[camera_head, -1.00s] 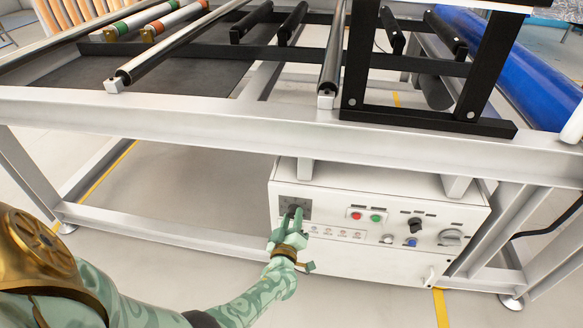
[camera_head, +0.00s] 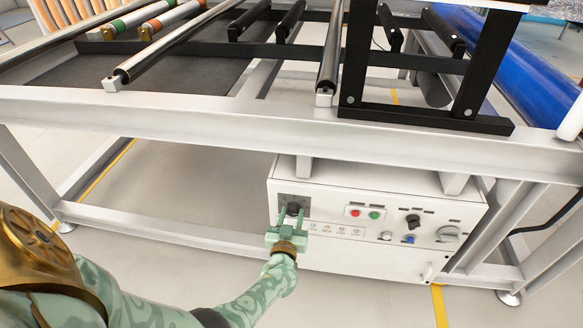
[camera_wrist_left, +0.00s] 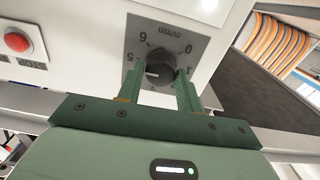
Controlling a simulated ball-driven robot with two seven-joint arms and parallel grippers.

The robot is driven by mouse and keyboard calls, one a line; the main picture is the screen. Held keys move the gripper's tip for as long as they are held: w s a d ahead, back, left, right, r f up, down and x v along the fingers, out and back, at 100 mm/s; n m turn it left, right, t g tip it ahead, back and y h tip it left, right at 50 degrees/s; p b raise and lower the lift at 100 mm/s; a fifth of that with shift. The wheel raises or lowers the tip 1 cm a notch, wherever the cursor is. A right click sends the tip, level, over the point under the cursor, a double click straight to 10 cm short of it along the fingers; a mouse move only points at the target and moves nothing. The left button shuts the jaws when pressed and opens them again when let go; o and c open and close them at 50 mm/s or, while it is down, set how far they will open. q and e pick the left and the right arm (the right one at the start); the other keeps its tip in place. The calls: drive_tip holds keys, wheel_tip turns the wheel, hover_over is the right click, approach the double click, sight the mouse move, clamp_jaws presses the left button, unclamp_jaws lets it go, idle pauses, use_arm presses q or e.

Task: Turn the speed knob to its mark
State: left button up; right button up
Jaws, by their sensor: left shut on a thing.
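The speed knob (camera_head: 293,208) is a small black knob on a dark grey dial plate (camera_head: 283,201), at the left of the white control box. In the left wrist view the knob (camera_wrist_left: 160,67) sits between my green fingers, with 0, 1, 5 and 6 readable around it. Its pale line points to the picture's left, close to the 5. Part of the scale is hidden behind the gripper, and I cannot make out the mark. My left gripper (camera_head: 291,216) is shut on the knob, one finger on each side. My right gripper is not in view.
The control box (camera_head: 350,255) also carries a red button (camera_head: 355,213), a green button (camera_head: 375,216), a black switch (camera_head: 413,221) and a blue knob (camera_head: 409,239). A grey frame beam (camera_head: 230,120) with rollers crosses above the box. Open floor lies in front.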

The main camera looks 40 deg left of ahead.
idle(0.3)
use_arm(q)
drive_tip(key=o, duration=1)
drive_tip(key=shift+s, duration=0.1)
